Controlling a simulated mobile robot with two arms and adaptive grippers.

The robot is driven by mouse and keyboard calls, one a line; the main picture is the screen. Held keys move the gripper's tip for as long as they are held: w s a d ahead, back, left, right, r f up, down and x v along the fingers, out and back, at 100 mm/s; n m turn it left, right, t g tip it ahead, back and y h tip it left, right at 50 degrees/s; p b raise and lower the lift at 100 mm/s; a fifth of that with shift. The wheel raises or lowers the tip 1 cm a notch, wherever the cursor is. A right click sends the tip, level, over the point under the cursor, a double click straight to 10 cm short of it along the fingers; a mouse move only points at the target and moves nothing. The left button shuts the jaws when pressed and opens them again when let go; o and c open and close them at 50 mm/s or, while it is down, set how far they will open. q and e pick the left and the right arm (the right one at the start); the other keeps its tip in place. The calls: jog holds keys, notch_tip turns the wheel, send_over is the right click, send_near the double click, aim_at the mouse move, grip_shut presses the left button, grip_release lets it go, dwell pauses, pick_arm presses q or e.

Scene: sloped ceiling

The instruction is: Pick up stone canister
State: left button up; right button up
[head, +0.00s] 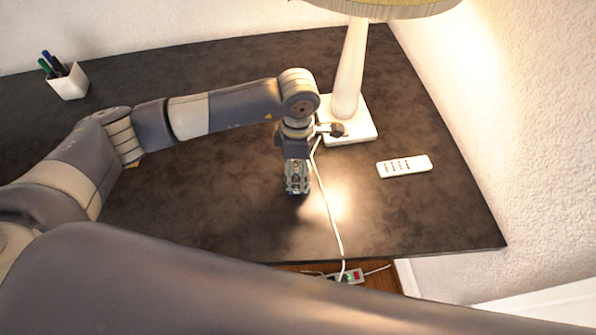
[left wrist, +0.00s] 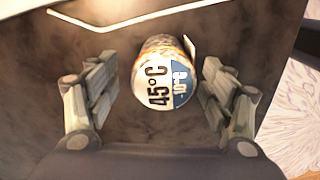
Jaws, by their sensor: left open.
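The stone canister (left wrist: 166,80) shows in the left wrist view as a short cylinder with a mottled brown-and-cream side. Its end facing the camera is white and blue and printed "45°C". My left gripper (head: 297,187) points down over the dark desk in the head view. Its two fingers stand open on either side of the canister in the left wrist view, with a gap visible on both sides. In the head view the gripper mostly hides the canister, so I cannot make it out clearly there. My right gripper is not in view.
A white lamp (head: 350,75) stands on the desk (head: 225,215) just behind my gripper. Its white cable (head: 330,215) runs close past the gripper to the front edge. A white remote (head: 404,166) lies to the right. A pen cup (head: 69,82) stands far left.

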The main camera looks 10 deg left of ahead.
pick_arm(q)
notch_tip(320, 180, down, 4)
jog(key=shift+s+d+r+p, duration=0.1)
jog(key=shift+s+p, duration=0.05)
jog(key=shift+p, duration=0.65)
jog(key=shift+f, duration=0.5)
jog(key=c, duration=1.3)
jog(key=shift+c, duration=1)
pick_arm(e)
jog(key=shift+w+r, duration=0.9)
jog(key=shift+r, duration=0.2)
